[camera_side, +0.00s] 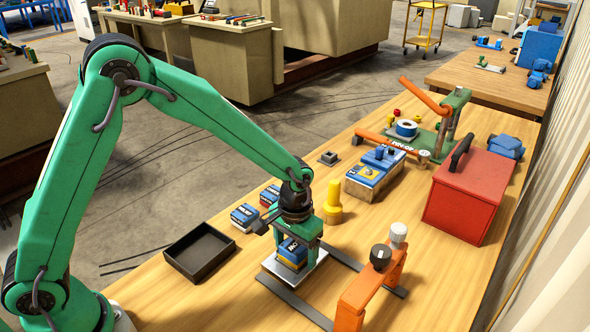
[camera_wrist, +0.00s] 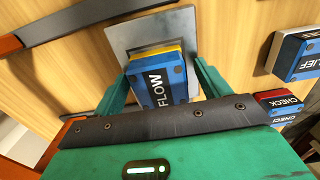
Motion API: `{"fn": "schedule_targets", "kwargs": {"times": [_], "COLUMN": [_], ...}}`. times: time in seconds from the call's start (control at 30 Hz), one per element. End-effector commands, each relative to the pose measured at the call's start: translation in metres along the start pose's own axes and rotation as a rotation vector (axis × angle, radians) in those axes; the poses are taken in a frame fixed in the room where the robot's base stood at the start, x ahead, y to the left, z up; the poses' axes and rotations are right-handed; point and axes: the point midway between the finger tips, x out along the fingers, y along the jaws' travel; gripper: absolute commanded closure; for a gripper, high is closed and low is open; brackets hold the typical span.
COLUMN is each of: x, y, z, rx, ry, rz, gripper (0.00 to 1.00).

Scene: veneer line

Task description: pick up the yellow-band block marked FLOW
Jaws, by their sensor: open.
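The FLOW block (camera_wrist: 158,84) is blue with a white-lettered black label, and a yellow edge shows at its far end. It sits on a grey metal plate (camera_wrist: 122,40). My gripper (camera_wrist: 161,71) is open, with one green finger on each side of the block. The left finger looks close to the block and a gap shows at the right one; contact cannot be told. In the side view my gripper (camera_side: 296,244) is low over the plate (camera_side: 281,275), and the blue block with a yellow band (camera_side: 292,255) shows between its fingers, partly hidden.
A RELIEF block (camera_wrist: 297,56) and a CHECK block (camera_wrist: 279,102) lie to the right in the wrist view. In the side view, a dark tray (camera_side: 200,268), a yellow post (camera_side: 332,204) and an orange clamp (camera_side: 360,296) stand around the plate. A red toolbox (camera_side: 470,200) stands farther right.

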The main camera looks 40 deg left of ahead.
Motion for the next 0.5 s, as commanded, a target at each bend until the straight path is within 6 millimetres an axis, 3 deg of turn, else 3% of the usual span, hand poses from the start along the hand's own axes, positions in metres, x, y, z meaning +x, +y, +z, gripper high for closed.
{"fn": "schedule_targets", "kwargs": {"times": [0.2,0.5], "x": [-0.0002,-0.0003], "y": [0.0,0.0], "z": [0.0,0.0], "rx": [0.0,0.0], "ry": [0.0,0.0], "rz": [0.0,0.0], "gripper": [0.27,0.85]}}
